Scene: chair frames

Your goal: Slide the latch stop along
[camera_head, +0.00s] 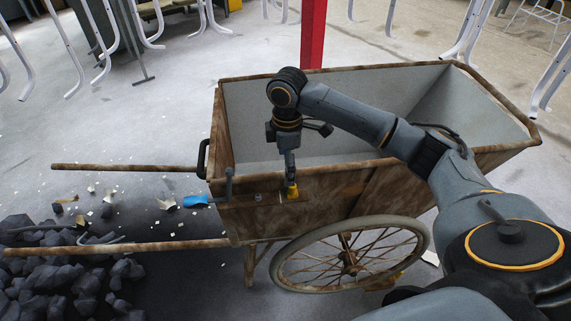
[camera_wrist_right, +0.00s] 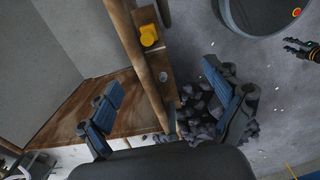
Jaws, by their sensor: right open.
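A small yellow piece (camera_head: 293,191), probably the latch stop, sits on the outer face of the wooden cart's side panel, just below the rim. In the right wrist view it shows as a yellow block (camera_wrist_right: 149,36) on a wooden strip. My right gripper (camera_head: 290,167) points down at the cart's near rim, right above the yellow piece and partly hiding it. In the wrist view its fingers (camera_wrist_right: 168,106) are wide apart, one on each side of the rim, with nothing held. What looks like my left gripper (camera_wrist_right: 300,48) shows small at the wrist view's right edge.
The wooden cart (camera_head: 345,195) has an open grey bin, a spoked wheel (camera_head: 350,258) and two long handles (camera_head: 125,167). Dark coal lumps (camera_head: 70,265) and a blue scrap (camera_head: 196,200) lie at left. A red post (camera_head: 313,35) stands behind. White chair frames hang at the back.

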